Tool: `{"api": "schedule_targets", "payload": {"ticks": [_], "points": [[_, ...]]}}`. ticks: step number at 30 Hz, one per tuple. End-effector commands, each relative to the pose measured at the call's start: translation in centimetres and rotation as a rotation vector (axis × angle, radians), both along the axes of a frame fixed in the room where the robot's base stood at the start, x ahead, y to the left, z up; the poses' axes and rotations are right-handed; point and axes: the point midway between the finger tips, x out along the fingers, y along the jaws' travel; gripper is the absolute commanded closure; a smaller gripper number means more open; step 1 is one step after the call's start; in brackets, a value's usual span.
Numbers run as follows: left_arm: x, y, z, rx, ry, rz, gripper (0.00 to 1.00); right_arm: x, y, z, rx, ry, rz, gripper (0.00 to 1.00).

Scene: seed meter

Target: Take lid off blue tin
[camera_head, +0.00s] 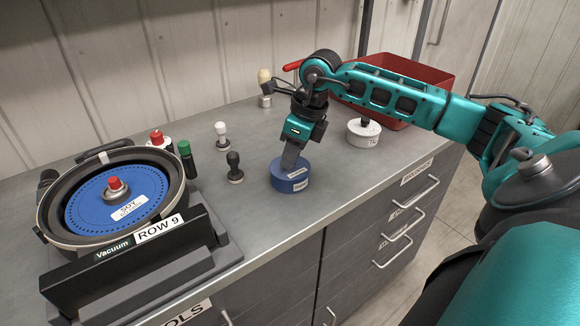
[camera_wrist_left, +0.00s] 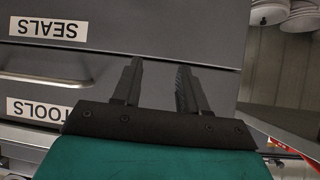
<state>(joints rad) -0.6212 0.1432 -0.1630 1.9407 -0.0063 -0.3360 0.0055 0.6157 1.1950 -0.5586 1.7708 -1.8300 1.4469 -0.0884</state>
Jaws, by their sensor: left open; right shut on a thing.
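The blue tin (camera_head: 291,181) stands upright on the grey bench top in the head view, with white labels on its side and top. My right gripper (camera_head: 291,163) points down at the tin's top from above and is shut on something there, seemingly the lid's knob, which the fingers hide. The lid appears to be on the tin. My left gripper (camera_wrist_left: 157,88) shows only in the left wrist view; its fingers are apart and empty, in front of the drawer fronts.
A white tin (camera_head: 364,132) stands right of the blue tin. A red bin (camera_head: 405,77) is behind it. The seed meter (camera_head: 75,241) with its blue disc is at left. Several small knobbed pieces, including a black one (camera_head: 234,168), stand between. Bench is clear near its front edge.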

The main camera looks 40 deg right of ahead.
Motion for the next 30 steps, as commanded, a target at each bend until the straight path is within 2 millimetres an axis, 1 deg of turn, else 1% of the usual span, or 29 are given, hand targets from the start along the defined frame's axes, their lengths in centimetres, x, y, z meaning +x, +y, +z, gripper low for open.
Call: {"api": "schedule_targets", "payload": {"ticks": [1, 6, 14, 19, 22, 25, 29, 30], "points": [[0.0, 0.0, 0.0, 0.000, 0.000, 0.000, 0.57, 0.0, 0.0, 0.0, 0.000, 0.000, 0.000, 0.84], [0.0, 0.0, 0.0, 0.001, 0.000, 0.001, 0.57, 0.0, 0.0, 0.0, 0.000, 0.000, 0.000, 1.00], [0.0, 0.0, 0.0, 0.001, 0.000, 0.001, 0.57, 0.0, 0.0, 0.1, 0.000, -0.001, 0.000, 1.00], [0.0, 0.0, 0.0, 0.001, 0.001, 0.001, 0.57, 0.1, 0.0, 0.9, 0.000, -0.004, -0.001, 1.00], [-0.1, 0.0, 0.0, 0.000, 0.003, 0.001, 0.57, 0.1, 0.0, 2.0, 0.000, -0.005, 0.000, 1.00], [-0.2, 0.0, 0.0, 0.000, 0.005, 0.001, 0.57, 0.1, 0.0, 3.8, 0.000, -0.007, 0.000, 1.00], [-0.3, 0.0, 0.3, 0.000, 0.006, 0.001, 0.57, 0.2, 0.0, 7.0, 0.001, -0.010, 0.001, 1.00], [-0.3, 0.0, 0.4, 0.001, 0.007, 0.001, 0.57, 0.2, 0.0, 8.2, 0.001, -0.009, 0.000, 1.00]]}}
